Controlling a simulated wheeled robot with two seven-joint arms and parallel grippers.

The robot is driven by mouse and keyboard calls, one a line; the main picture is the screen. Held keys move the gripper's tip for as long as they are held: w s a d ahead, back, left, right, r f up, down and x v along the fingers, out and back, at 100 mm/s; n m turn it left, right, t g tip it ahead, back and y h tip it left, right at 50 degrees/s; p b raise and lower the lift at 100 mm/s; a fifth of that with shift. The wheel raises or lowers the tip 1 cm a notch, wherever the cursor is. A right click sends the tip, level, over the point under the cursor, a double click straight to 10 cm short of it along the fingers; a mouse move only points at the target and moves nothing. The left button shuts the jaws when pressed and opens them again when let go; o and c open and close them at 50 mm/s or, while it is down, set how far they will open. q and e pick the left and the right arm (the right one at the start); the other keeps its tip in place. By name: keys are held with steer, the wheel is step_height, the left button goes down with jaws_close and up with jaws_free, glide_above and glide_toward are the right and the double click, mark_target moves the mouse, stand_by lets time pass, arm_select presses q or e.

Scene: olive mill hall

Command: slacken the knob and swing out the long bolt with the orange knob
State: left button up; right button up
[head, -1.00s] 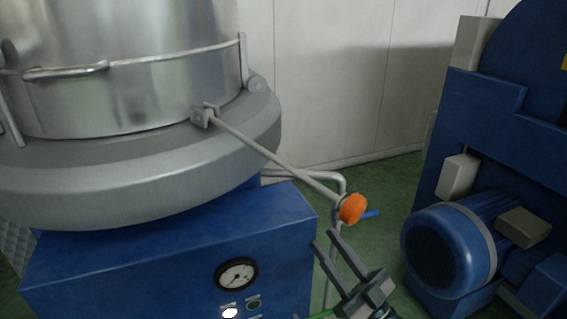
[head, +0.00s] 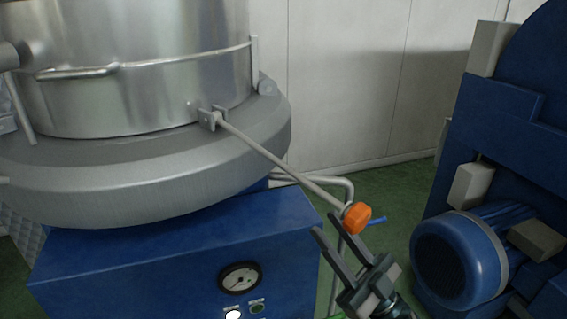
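The long bolt (head: 283,163) is a thin grey rod. Its upper end sits in a bracket (head: 212,118) on the steel drum's side, and it slants out and down to the right, clear of the drum. The orange knob (head: 357,217) is at its outer end. My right gripper (head: 328,224) comes in from the bottom right, just below and beside the knob. Its two dark fingers are apart with nothing visible between them. One fingertip is close to the knob; I cannot tell whether it touches. My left gripper is not in view.
The steel drum (head: 140,65) with its thick grey rim (head: 150,178) stands on a blue base (head: 170,255) with a gauge (head: 240,278). A bent grey pipe (head: 345,188) runs behind the knob. A blue motor (head: 455,262) stands at the right. Green floor (head: 395,190) lies between.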

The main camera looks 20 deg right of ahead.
mark_target(287, 172)
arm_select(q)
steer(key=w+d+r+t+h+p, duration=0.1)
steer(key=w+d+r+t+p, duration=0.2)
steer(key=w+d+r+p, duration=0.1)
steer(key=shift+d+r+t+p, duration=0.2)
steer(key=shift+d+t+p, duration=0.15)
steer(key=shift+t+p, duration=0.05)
arm_select(e)
steer(key=x, duration=1.5)
jaws_close()
